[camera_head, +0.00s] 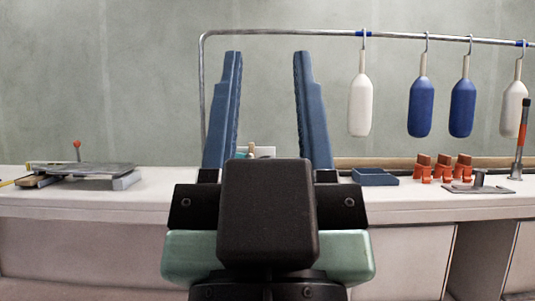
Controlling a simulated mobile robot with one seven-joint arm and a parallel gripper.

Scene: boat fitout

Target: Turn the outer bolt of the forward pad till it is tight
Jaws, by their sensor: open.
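My gripper (266,57) is in the middle of the view, seen from behind. Its two blue fingers point up and away and stand wide apart, with nothing held between them. Low between the fingers, a small white piece (264,151) with a tan knob (251,151) shows behind my gripper; its lower part is hidden. I cannot tell whether it belongs to the forward pad. No bolt can be made out clearly. A flat metal plate with a short upright post (478,184) lies on the bench at the right; I cannot tell whether it is a pad.
A pale bench (420,204) runs across the view. At right are a blue tray (375,177), orange blocks (442,168) and an orange-banded tool (521,138). White and blue fenders (421,107) hang from a rail (285,32).

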